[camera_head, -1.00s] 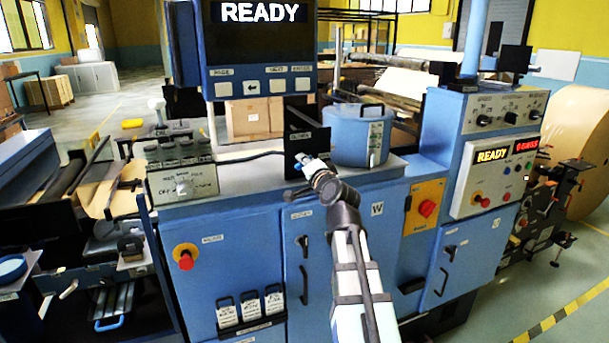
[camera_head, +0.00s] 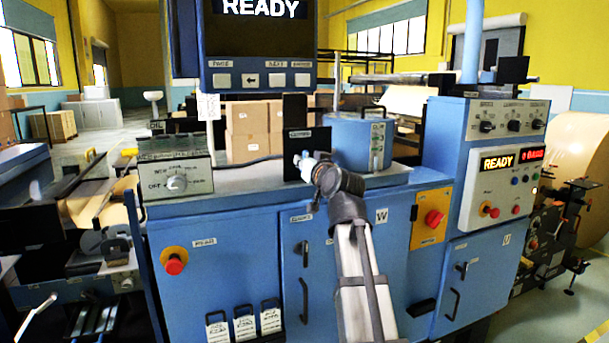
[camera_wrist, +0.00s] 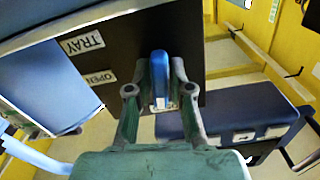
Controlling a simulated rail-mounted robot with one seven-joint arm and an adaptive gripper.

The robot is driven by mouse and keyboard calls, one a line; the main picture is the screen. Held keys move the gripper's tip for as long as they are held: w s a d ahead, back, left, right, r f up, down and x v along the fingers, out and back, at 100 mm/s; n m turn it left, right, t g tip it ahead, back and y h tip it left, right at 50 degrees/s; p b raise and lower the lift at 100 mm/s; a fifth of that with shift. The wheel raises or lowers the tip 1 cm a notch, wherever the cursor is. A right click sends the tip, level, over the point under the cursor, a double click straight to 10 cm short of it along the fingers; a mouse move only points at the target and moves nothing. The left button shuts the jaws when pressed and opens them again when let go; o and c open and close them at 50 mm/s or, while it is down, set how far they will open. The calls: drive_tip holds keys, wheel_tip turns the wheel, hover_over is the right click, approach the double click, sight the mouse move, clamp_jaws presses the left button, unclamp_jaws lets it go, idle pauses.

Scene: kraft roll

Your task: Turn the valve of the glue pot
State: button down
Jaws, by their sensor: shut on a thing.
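The glue pot (camera_head: 357,140) is a blue round pot with a lid handle, on the blue machine's top. A black upright panel (camera_head: 312,141) stands left of it. My gripper (camera_head: 302,160) is at this panel's face; my wrist hides part of it. In the wrist view, the black panel (camera_wrist: 125,75) carries labels reading TRAY and OPEN. A blue handle (camera_wrist: 160,75) stands out from it, and my gripper (camera_wrist: 160,95) is shut on this handle, one finger on each side. I take the handle for the valve; its link to the pot is hidden.
A knob box (camera_head: 178,180) stands left on the machine top. A control box (camera_head: 500,160) reading READY rises at right. Red stop buttons (camera_head: 175,262) sit on the front. Cardboard boxes (camera_head: 250,128) stand behind.

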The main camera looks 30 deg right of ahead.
drive_tip(key=shift+n+b, duration=0.85)
drive_tip(key=shift+n, duration=0.25)
drive_tip(key=c, duration=1.1)
unclamp_jaws()
drive_tip(key=shift+c, duration=0.2)
drive_tip(key=s, duration=1.2)
drive_tip(key=shift+a, duration=0.45)
